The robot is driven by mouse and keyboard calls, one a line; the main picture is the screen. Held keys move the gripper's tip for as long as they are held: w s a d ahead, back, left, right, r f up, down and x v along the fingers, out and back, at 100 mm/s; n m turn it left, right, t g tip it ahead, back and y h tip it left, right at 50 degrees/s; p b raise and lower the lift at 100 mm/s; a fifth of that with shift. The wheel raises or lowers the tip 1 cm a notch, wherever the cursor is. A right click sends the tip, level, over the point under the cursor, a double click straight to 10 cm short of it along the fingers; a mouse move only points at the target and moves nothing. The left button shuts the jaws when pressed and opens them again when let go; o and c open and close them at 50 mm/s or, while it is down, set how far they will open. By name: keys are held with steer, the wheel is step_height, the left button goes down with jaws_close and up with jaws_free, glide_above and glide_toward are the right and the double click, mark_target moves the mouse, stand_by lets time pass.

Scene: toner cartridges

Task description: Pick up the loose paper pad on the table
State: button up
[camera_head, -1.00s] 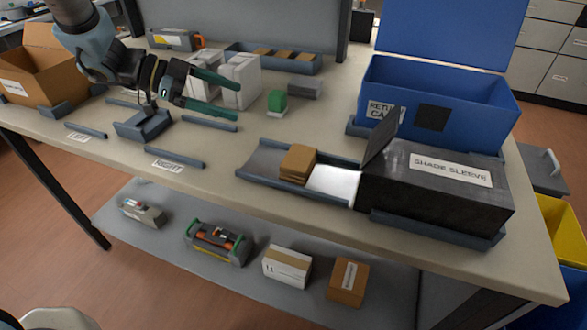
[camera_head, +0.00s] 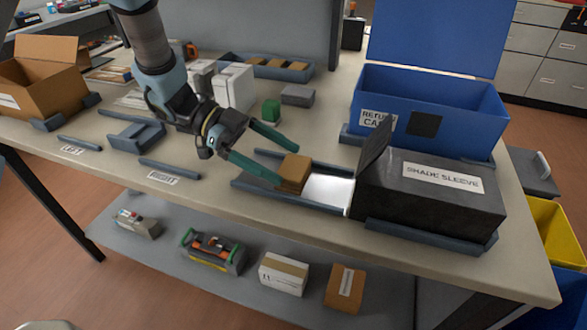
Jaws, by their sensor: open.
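A small brown block that looks like the loose paper pad (camera_head: 295,173) lies in the grey tray (camera_head: 246,184) at the mouth of the shade sleeve. My gripper (camera_head: 288,167) is open, with its two green fingers pointing right toward the pad. One fingertip shows behind the pad and the other at its front left side. I cannot tell whether the fingers touch it or how high they are. Part of the tray's left end is hidden by the near finger.
The dark shade sleeve (camera_head: 428,195) with a raised flap stands right of the pad, and a blue return bin (camera_head: 465,118) behind it. A green block (camera_head: 271,110), a grey block (camera_head: 297,95) and white boxes (camera_head: 233,88) stand farther back.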

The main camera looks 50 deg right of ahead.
steer(key=shift+x, duration=0.95)
steer(key=c, duration=1)
